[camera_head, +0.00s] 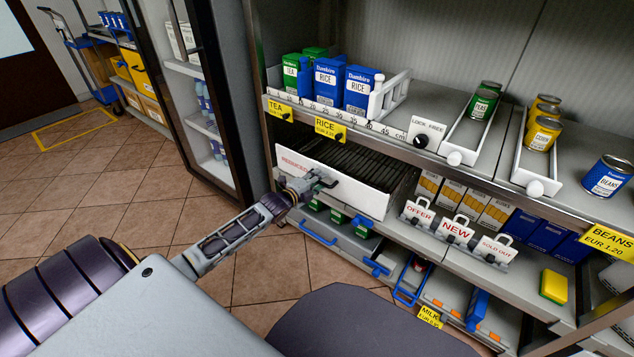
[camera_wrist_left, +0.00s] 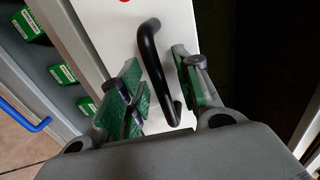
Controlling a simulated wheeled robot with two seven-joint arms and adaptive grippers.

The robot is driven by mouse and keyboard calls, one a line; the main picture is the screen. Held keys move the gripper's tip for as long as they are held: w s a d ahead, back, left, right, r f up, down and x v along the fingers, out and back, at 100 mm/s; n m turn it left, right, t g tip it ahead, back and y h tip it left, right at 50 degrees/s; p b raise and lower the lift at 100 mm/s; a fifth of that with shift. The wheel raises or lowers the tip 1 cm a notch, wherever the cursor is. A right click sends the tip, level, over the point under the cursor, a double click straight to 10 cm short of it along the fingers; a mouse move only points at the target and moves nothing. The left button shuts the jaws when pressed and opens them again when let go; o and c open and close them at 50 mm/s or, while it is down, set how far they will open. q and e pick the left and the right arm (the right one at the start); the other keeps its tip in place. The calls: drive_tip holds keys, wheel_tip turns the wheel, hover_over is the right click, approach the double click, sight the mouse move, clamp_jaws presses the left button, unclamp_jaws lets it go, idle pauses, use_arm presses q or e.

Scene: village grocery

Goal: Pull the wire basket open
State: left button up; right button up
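The wire basket (camera_head: 378,167) is a dark wire tray behind a white front panel (camera_head: 358,193) with red lettering, on the middle shelf level. The panel also shows in the left wrist view (camera_wrist_left: 110,25). A black bar handle (camera_wrist_left: 149,50) is fixed to the panel. My left gripper (camera_head: 322,182) is at the panel. In the left wrist view my left gripper (camera_wrist_left: 158,78) is open, with a green-padded finger on each side of the handle and visible gaps between. My right gripper is not in view.
Below the basket is a grey drawer with a blue handle (camera_head: 320,232) and green boxes. Rice boxes (camera_head: 361,88) stand on the shelf above. White sign holders (camera_head: 456,230) stand to the right. The tiled floor (camera_head: 130,192) on the left is free.

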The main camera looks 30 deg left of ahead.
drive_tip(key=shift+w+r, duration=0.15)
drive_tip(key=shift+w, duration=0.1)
use_arm(q)
clamp_jaws()
drive_tip(key=shift+s, duration=0.1)
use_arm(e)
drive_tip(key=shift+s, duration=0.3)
